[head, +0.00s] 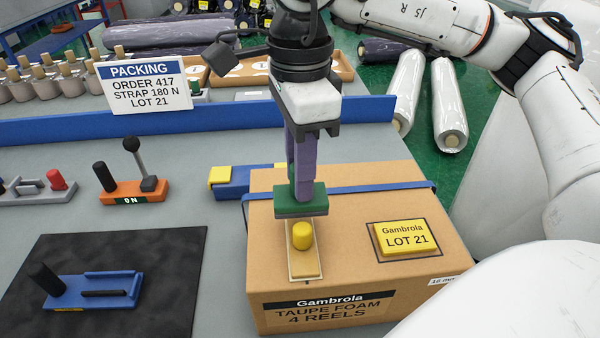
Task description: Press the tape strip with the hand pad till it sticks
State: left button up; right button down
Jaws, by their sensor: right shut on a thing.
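My right gripper (305,185) comes down from the top over the cardboard box (350,225), with long purple parts reaching downward. It is shut on a green block with a grey underside (301,200), which looks like the hand pad. The block is just behind a yellow cylinder (302,236) standing on the outlined tan tape strip (306,267) on the box top. The block hides whatever lies beneath it, and I cannot tell whether it touches the box. My left gripper is not in view.
A yellow LOT 21 label (405,238) lies right of the strip. A blue strap (370,187) crosses the box's back. A blue-and-yellow tool (245,180), an orange lever base (133,192) and a black mat (170,255) are to the left. Bare grey table lies between.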

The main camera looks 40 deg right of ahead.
jog(key=shift+r+p, duration=0.35)
jog(key=shift+r, duration=1.35)
